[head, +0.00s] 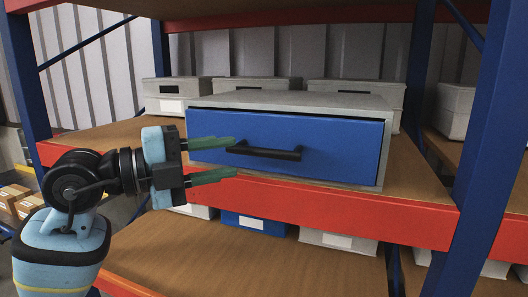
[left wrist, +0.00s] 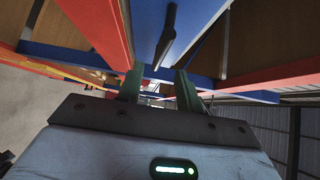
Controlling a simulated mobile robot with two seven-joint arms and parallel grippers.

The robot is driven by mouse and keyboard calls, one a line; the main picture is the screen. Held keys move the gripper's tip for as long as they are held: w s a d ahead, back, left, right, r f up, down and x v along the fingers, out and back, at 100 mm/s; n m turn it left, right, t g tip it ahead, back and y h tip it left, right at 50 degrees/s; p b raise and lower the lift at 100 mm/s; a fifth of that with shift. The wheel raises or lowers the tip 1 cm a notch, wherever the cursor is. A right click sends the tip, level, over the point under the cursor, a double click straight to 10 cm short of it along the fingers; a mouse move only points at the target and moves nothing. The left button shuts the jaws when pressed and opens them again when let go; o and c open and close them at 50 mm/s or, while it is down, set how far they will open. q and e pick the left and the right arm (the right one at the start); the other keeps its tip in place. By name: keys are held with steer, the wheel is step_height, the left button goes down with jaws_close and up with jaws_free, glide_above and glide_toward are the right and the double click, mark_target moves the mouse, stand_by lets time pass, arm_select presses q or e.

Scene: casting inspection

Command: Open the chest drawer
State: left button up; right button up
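The chest (head: 300,101) is a grey box on the upper shelf with a blue drawer (head: 345,150) in its front. The drawer looks shut, with a thin dark gap along its top edge. A black bar handle (head: 268,152) runs across the drawer front. My left gripper (head: 235,156) is open, its green fingers one above the other at the handle's left end. In the left wrist view the handle (left wrist: 167,38) lies ahead, in line with the space between the fingers (left wrist: 158,80). I cannot tell whether they touch it. My right gripper is not in view.
The shelf's orange-red front beam (head: 320,198) runs just below the chest. Blue uprights stand at left and right (head: 478,150). Grey bins (head: 177,92) stand behind the chest. A blue bin (head: 255,221) and pale bins sit on the lower shelf. Space before the drawer looks clear.

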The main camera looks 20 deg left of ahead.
mark_target(262, 152)
arm_select(q)
steer(key=x, duration=0.7)
steer(key=shift+w+d+p, duration=0.25)
steer(key=shift+p, duration=0.1)
jaws_close()
